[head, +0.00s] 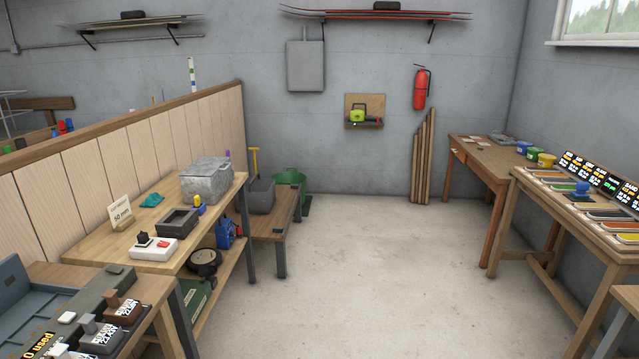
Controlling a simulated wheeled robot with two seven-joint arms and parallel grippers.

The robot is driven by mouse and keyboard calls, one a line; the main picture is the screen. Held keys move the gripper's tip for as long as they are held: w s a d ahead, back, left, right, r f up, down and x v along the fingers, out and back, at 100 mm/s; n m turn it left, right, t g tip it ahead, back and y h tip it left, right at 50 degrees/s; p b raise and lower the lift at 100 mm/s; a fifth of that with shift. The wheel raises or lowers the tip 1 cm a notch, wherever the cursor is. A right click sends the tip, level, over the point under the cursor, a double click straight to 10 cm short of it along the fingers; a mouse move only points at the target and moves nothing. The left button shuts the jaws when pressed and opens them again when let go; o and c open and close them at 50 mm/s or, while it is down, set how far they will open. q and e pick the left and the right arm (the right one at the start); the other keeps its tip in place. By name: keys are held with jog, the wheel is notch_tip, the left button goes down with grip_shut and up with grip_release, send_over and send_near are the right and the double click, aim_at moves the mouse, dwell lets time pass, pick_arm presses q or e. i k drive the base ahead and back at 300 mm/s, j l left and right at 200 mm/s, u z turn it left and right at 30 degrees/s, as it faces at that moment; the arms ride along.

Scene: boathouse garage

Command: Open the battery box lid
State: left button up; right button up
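No label reading battery box is legible, so I cannot tell which container it is. A large mottled grey box (206,181) with a closed top sits at the far end of the left wooden bench (187,263). In front of it is a smaller dark box (178,222) with a recessed or open top. A grey bin (260,196) stands on a low bench behind. A long grey-green case (104,287) lies on the nearest left table. Neither of my grippers is in view.
A "50 mm" sign (121,213) and a white switch box (154,248) share the left bench. A blue-grey tray (40,312) lies at lower left. A wood partition (120,155) borders the left. Tables (575,222) line the right. The concrete floor (380,270) between is clear.

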aim_at(206, 166)
jog(key=i+l+u, duration=0.15)
jog(key=i, duration=1.5)
